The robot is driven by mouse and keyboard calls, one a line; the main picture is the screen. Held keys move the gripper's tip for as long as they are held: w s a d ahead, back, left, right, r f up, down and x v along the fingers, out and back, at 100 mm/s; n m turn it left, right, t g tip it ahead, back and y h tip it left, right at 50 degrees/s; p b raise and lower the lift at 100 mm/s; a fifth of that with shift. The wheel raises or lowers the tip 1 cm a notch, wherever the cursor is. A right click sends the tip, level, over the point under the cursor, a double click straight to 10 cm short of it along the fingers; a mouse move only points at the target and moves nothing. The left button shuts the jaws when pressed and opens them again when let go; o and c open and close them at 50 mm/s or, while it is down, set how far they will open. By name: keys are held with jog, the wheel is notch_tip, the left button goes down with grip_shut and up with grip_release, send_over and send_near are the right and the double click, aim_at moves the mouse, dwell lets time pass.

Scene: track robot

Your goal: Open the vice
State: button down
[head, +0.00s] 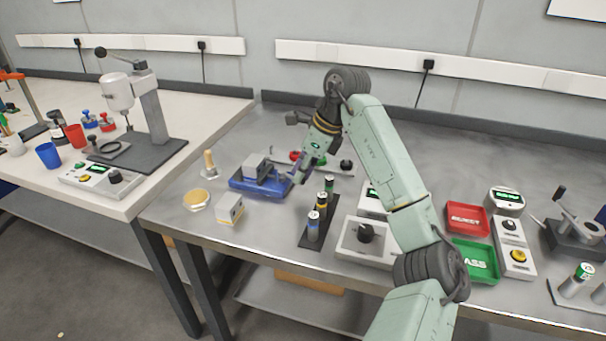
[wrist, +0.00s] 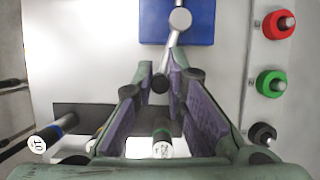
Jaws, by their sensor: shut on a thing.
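The blue vice (head: 240,185) sits on the grey workbench left of my arm, with grey block-like parts on top. In the wrist view its blue body (wrist: 150,28) is at the top, with a grey screw end (wrist: 180,19) and a thin handle bar (wrist: 172,42) coming towards me. The bar ends in a dark knob (wrist: 160,84) between my fingers. My gripper (wrist: 162,74) is shut on the vice handle. In the head view my gripper (head: 299,171) is at the vice's right end, and the handle is mostly hidden there. The jaw gap cannot be made out.
A dark rack (head: 318,236) with several batteries stands close in front of my gripper. Red (wrist: 278,25), green (wrist: 271,83) and black (wrist: 262,134) knobs lie to the right in the wrist view. A small white box (head: 230,208) is in front of the vice.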

jog(key=m+b, duration=0.1)
jog(key=s+a+m+t+b, duration=0.1)
jog(key=m+b, duration=0.1)
jog(key=m+h+b, duration=0.1)
jog(key=shift+s+a+f, duration=0.25)
jog(key=shift+s+a, duration=0.05)
jog(key=a+m+b, duration=0.1)
jog(key=m+b, duration=0.1)
jog(key=a+m+t+h+b, duration=0.1)
jog(key=m, duration=0.1)
jog(key=shift+s+b, duration=0.4)
jog(key=a+m+b, duration=0.1)
jog(key=m+t+h+b, duration=0.1)
jog(key=m, duration=0.1)
jog(key=shift+s+a+r, duration=0.1)
jog(key=shift+a, duration=0.25)
jog(key=shift+w+a+r+m+h+b, duration=0.1)
jog(key=shift+a+m+h+b, duration=0.25)
jog(key=shift+m, duration=0.25)
jog(key=shift+w+a+f+m+h+b, duration=0.1)
jog(key=shift+a+m+b, duration=0.1)
jog(key=shift+m+b, duration=0.3)
jog(key=shift+a+r+m+h+b, duration=0.1)
jog(key=shift+a+m+h+b, duration=0.2)
jog(key=shift+m, duration=0.4)
jog(key=c, duration=1.6)
grip_release()
jog(key=shift+r, duration=0.1)
